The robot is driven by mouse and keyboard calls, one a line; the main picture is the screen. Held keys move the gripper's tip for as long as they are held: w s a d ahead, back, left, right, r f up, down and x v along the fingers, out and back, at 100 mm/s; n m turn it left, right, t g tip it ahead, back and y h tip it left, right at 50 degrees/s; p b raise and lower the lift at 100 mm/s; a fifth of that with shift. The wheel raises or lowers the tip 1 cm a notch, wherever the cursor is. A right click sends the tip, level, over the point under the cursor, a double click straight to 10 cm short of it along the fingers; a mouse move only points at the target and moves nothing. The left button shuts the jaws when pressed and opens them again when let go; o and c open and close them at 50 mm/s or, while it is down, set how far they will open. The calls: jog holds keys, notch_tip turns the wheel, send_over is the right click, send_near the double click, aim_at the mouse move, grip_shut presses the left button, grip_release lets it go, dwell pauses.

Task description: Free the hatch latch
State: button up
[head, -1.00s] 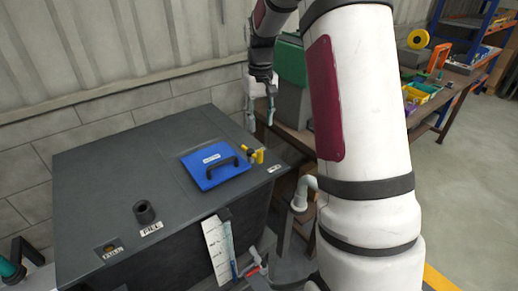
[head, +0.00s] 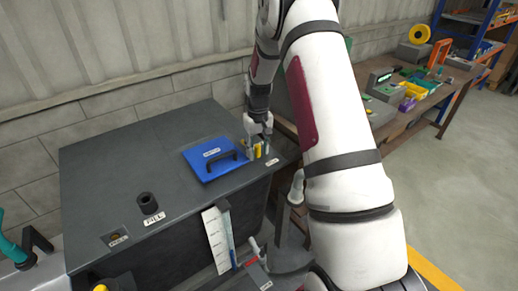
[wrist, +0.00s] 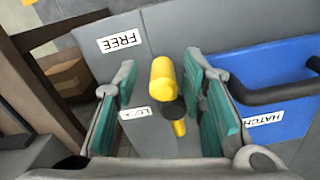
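The yellow hatch latch (head: 258,150) sits on the dark cabinet top beside the blue hatch lid (head: 206,168). In the wrist view the latch (wrist: 163,80) has a rounded yellow knob, a dark pivot and a smaller yellow end. A FREE label (wrist: 120,41) lies to its upper left and a LOCK label (wrist: 136,113) to its lower left. My gripper (head: 260,154) is down at the latch. In the wrist view its green-padded fingers (wrist: 160,78) are open, one on each side of the knob, with visible gaps. The blue lid (wrist: 270,85) lies flat, right of the right finger.
The lid's black handle (head: 223,160) rises close to my gripper. A FILL pipe (head: 148,203) stands on the cabinet top (head: 110,165). A white written card (head: 217,240) hangs on the cabinet front. A workbench with bins (head: 408,95) stands at the right.

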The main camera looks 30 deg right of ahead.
grip_shut()
jog(key=shift+a+m, duration=0.1)
jog(key=shift+m, duration=0.4)
grip_release()
notch_tip(320, 180, up, 12)
dwell(0.6)
